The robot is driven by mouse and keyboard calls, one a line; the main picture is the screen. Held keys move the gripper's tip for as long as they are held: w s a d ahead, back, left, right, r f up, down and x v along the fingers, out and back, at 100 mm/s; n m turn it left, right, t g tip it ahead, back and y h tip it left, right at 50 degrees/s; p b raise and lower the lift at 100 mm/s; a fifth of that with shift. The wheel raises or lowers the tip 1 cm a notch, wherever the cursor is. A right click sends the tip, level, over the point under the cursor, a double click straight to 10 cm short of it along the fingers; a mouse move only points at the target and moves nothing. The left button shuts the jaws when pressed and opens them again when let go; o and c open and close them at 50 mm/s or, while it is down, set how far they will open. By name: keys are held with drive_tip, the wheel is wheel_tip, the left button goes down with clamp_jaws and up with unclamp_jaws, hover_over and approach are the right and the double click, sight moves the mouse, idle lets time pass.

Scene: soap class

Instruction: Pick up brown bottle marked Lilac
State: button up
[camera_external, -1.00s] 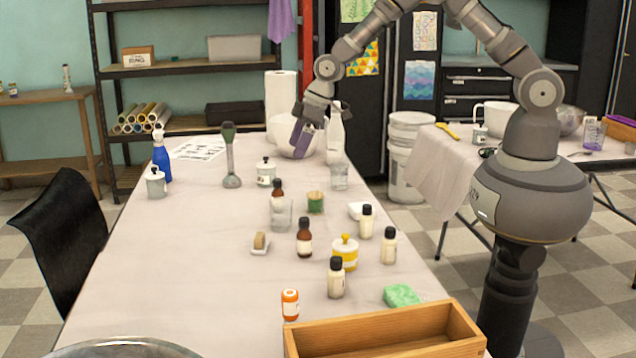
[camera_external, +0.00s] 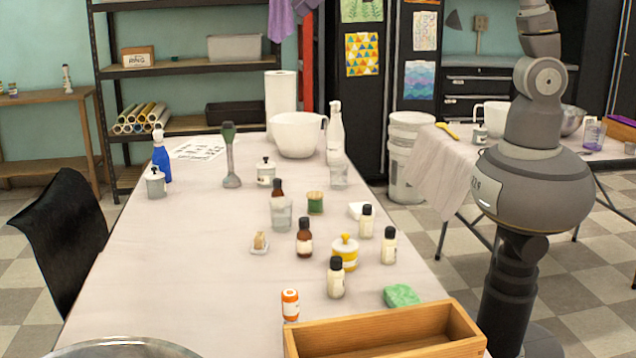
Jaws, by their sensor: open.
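Two brown bottles with dark caps and pale labels stand upright on the long table. The nearer brown bottle (camera_external: 304,240) is mid-table, and the farther brown bottle (camera_external: 277,187) is partly hidden behind a clear glass (camera_external: 281,215). The label writing is too small to read, so I cannot tell which is marked Lilac. My gripper is out of view; my arm rises past the top edge at the right.
Near the brown bottles stand a yellow-and-white jar (camera_external: 345,254), cream bottles (camera_external: 336,280) with black caps, a green candle (camera_external: 315,203) and a soap dish (camera_external: 259,247). A wooden box (camera_external: 385,335) is at the front. The table's left side is largely clear.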

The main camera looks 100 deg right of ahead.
drive_tip(key=s+a+r+t, duration=0.1)
drive_tip(key=s+a+r, duration=0.1)
drive_tip(key=r, duration=0.5)
drive_tip(key=s+a+r+t+b, duration=0.1)
drive_tip(key=s+a+r, duration=0.2)
drive_tip(key=r, duration=0.4)
drive_tip(key=shift+a+r+t, duration=0.2)
drive_tip(key=shift+r+t, duration=0.05)
drive_tip(key=shift+t, duration=0.15)
drive_tip(key=s+a+r+t, duration=0.1)
drive_tip(key=s+r, duration=0.2)
drive_tip(key=r, duration=0.1)
drive_tip(key=s+a+r+t, duration=0.1)
drive_tip(key=s+r, duration=0.3)
drive_tip(key=s+a+r+t+y+b, duration=0.1)
drive_tip(key=s+r, duration=0.3)
drive_tip(key=r, duration=0.1)
drive_tip(key=shift+a+r, duration=0.1)
drive_tip(key=shift+a, duration=0.25)
drive_tip(key=shift+c, duration=1.3)
drive_tip(key=shift+s+r, duration=0.15)
drive_tip(key=shift+r, duration=0.1)
drive_tip(key=c, duration=0.4)
drive_tip(key=shift+o, duration=0.2)
